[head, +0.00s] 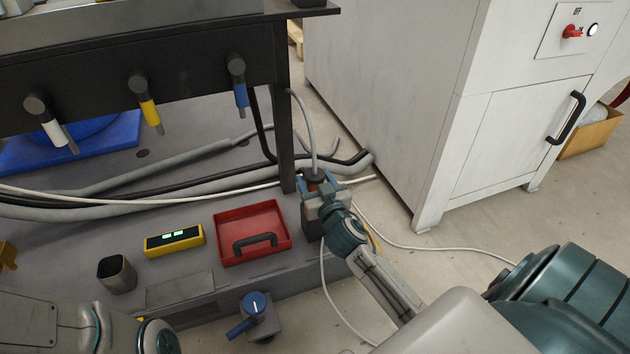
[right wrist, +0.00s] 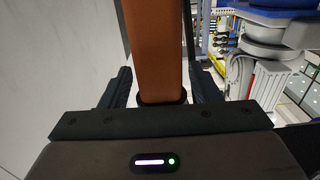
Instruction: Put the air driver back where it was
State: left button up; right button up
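The air driver (head: 317,185) has an orange body and a pale hose rising from its top. It stands roughly upright at the dark holder (head: 311,225) at the right end of the grey base. My right gripper (head: 320,188) is at the driver, with a blue finger on each side of it. In the right wrist view the orange body (right wrist: 157,50) runs between the two dark fingers of my right gripper (right wrist: 161,80). Whether the fingers press on it cannot be told. A dark collar shows at its lower end. My left gripper is out of view.
A red tray (head: 226,254) with a dark handle, a yellow box (head: 174,241) and a dark cup (head: 117,274) are left of the holder. A blue-handled valve (head: 254,308) is in front. A white cabinet (head: 400,110) stands behind right. Cables cross the floor.

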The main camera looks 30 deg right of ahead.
jog(key=shift+r, duration=0.1)
jog(key=shift+s, duration=0.15)
jog(key=p+v, duration=0.1)
jog(key=v, duration=1)
jog(key=shift+s+a, duration=0.15)
jog(key=shift+s, duration=0.2)
dwell(0.9)
